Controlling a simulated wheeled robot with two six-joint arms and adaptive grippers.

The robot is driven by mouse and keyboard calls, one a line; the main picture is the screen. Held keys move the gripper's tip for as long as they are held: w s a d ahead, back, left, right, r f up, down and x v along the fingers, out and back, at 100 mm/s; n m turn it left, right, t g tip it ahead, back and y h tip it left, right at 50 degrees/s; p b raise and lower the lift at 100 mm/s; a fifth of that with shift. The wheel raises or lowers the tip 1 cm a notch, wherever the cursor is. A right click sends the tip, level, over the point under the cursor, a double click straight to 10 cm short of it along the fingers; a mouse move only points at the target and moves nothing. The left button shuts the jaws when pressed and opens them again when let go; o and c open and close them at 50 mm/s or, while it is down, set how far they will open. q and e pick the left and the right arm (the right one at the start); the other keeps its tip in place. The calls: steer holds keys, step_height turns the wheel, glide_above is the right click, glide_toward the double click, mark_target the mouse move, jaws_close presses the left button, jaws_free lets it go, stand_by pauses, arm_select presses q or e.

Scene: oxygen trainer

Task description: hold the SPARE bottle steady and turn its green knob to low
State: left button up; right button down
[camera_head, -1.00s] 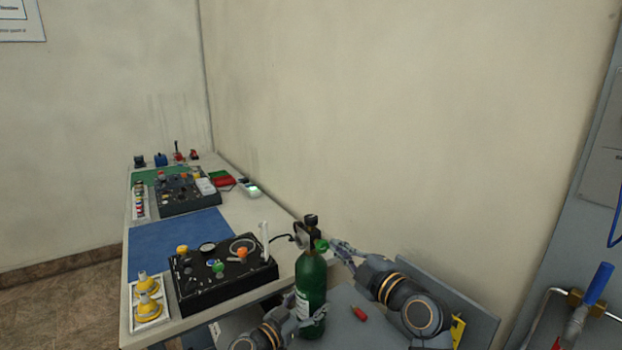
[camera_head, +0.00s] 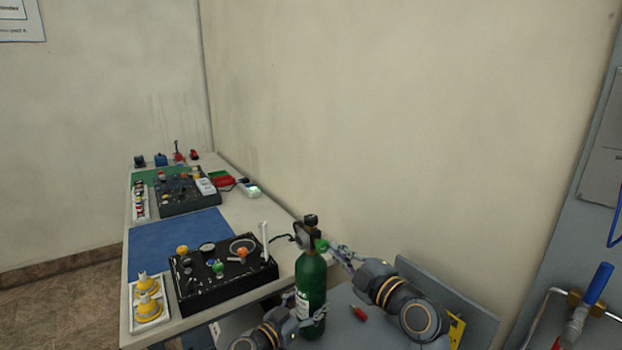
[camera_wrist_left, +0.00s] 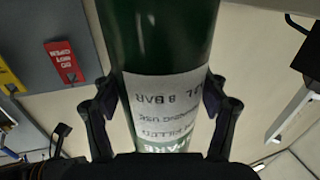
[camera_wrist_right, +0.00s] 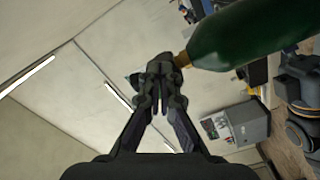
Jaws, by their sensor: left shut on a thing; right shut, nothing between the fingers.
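In the right wrist view the shut fingers (camera_wrist_right: 161,68) are at the bottle's brass neck (camera_wrist_right: 182,60) and mostly hide the knob; contact is unclear.
A black control panel (camera_head: 222,286) stands left of the bottle, with yellow cones on a white tray (camera_head: 150,318). A red tag (camera_head: 359,313) lies right of the bottle on a grey surface. A wall runs close behind. The blue mat (camera_head: 178,243) is clear.

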steer(key=shift+s+a+f, duration=0.3)
steer(key=shift+a+f, duration=0.15)
steer(key=shift+f, duration=0.35)
steer(key=v, duration=0.6)
steer(key=shift+w+d, duration=0.2)
steer(key=shift+d, duration=0.15)
steer(key=shift+f, duration=0.15)
steer(key=w+a+r, duration=0.2)
steer(key=w, duration=0.3)
steer(key=shift+w+a+r, duration=0.2)
steer(key=shift+a+r, duration=0.05)
steer(key=shift+a, duration=0.15)
stand_by(0.5)
